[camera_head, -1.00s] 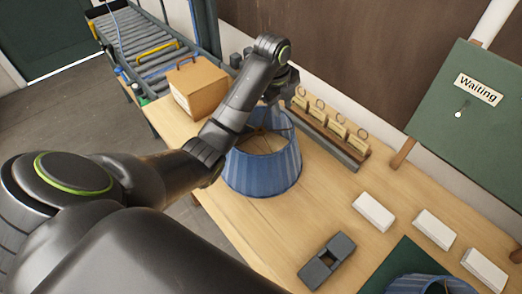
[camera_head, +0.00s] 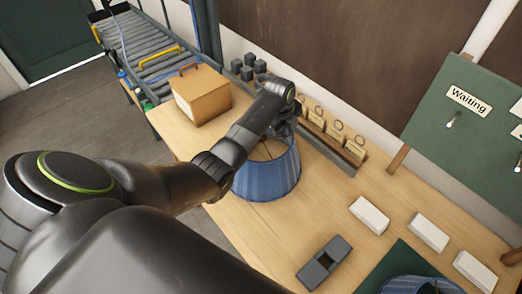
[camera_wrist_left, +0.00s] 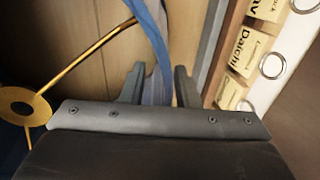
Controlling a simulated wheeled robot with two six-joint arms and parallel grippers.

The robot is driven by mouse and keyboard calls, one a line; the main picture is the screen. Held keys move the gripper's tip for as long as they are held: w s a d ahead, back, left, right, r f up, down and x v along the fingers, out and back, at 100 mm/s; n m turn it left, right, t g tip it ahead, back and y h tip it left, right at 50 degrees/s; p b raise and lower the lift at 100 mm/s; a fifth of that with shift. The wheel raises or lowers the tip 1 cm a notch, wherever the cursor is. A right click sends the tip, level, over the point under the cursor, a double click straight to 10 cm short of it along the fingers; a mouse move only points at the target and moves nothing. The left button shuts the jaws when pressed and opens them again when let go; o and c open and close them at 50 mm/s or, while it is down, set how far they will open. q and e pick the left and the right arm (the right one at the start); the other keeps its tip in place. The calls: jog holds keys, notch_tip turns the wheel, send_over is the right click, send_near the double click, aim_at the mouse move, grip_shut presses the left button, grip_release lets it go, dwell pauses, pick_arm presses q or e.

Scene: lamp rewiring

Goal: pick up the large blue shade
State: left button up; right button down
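The large blue shade (camera_head: 268,178) stands upright on the wooden table, pleated, with a brass-coloured ring and spokes inside its open top. My left gripper (camera_head: 284,128) is at the shade's far right rim, its fingers mostly hidden in the head view. In the left wrist view, the fingers of my left gripper (camera_wrist_left: 160,88) are apart, with the shade's blue wall (camera_wrist_left: 152,40) between them and gaps showing on both sides. The brass hub (camera_wrist_left: 18,104) of the shade shows at the left. My right gripper is not in view.
A rack of tagged rings (camera_head: 333,135) stands close behind the shade. A cardboard box (camera_head: 203,95) is to its left. A dark grey block (camera_head: 324,262), several white blocks (camera_head: 370,215) and another blue shade (camera_head: 420,285) on a green mat lie to the right.

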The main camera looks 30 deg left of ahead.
pick_arm(q)
jog(key=shift+c, duration=0.5)
grip_shut()
